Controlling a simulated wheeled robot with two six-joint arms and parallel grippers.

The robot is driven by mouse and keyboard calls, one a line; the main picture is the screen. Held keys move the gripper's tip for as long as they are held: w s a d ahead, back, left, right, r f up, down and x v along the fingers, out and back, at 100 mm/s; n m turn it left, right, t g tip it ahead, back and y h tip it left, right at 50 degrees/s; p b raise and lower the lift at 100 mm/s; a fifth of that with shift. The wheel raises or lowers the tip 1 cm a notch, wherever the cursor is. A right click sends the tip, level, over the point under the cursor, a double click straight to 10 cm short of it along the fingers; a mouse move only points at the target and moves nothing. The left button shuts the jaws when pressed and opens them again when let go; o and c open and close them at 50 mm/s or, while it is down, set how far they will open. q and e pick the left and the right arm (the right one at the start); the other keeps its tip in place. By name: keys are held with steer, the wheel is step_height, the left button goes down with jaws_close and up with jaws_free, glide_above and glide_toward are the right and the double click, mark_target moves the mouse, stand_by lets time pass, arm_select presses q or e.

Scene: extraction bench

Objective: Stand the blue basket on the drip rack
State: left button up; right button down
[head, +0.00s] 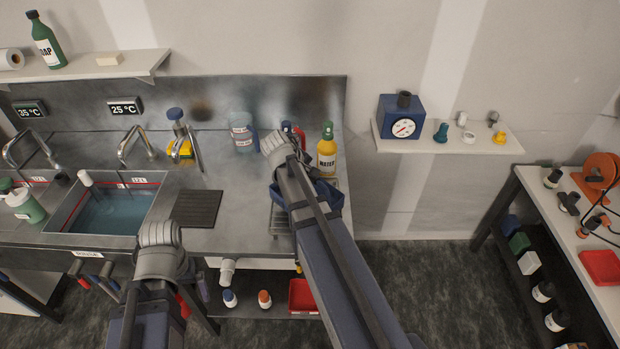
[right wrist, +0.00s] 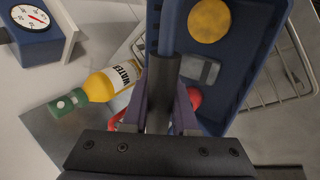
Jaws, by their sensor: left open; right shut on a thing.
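The blue basket (head: 329,196) is held by my right gripper (right wrist: 168,122), which is shut on its upright blue handle (right wrist: 172,25). In the right wrist view the basket (right wrist: 222,75) holds a round yellow piece (right wrist: 209,20) and a grey piece (right wrist: 200,69). The wire drip rack (head: 280,217) lies below and beside the basket, partly covered by it and my right arm. The rack's wires also show in the right wrist view (right wrist: 275,95). I cannot tell whether basket and rack touch. My left gripper (head: 190,284) is open, low before the counter, mostly hidden by its arm.
A yellow water bottle (head: 326,157) stands close behind the basket. The water-filled sink (head: 112,208) and a dark ribbed mat (head: 196,208) are left. Counter between mat and rack is clear.

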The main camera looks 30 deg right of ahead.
steer(key=c, duration=0.7)
jaws_free()
steer(key=shift+a+r+p, duration=0.1)
steer(key=shift+r+p, duration=0.45)
steer(key=shift+p, duration=0.15)
steer(key=p+v, duration=0.9)
steer(key=v, duration=0.2)
steer(key=shift+a, duration=0.15)
steer(key=shift+s, duration=0.1)
